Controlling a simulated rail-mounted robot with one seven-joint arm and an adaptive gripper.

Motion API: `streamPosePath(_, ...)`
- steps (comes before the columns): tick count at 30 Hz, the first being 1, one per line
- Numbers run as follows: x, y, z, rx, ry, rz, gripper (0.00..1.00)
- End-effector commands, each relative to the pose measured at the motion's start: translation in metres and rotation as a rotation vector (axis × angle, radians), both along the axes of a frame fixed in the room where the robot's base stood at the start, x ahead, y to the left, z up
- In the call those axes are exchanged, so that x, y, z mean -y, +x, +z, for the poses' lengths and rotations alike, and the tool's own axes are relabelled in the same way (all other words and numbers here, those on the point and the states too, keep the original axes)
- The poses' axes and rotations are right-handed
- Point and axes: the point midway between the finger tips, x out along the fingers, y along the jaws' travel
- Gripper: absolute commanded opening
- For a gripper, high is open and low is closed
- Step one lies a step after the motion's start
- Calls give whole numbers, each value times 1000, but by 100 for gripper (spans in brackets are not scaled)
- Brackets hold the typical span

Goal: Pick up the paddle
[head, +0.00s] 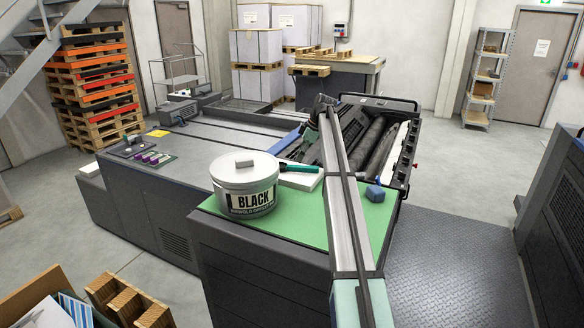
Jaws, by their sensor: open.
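A slim paddle-like tool (300,168) with a dark green handle lies across a white block (302,180), just right of the ink tin; its left end is hard to make out. My arm reaches from the bottom of the head view up over the green mat. My gripper (322,106) looks small and dark at the arm's far end, above and behind the tool and apart from it. It is open, with nothing seen in it. Its fingers are hard to make out against the dark machine.
A lidded tin marked BLACK (245,184) stands on the green mat (295,222), with a small grey block on its lid. A blue bottle-like item (375,192) stands right of my arm. Dark rollers (372,142) lie behind. The metal platform (455,245) at right is clear.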

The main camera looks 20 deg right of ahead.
Motion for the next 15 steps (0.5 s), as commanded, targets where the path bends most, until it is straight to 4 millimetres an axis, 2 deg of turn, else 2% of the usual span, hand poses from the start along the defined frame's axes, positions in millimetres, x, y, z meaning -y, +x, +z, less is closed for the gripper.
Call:
streamPosePath(7,-6,5,-14,-2,0,1,54)
streamPosePath(15,-17,13,-45,-2,0,1,54)
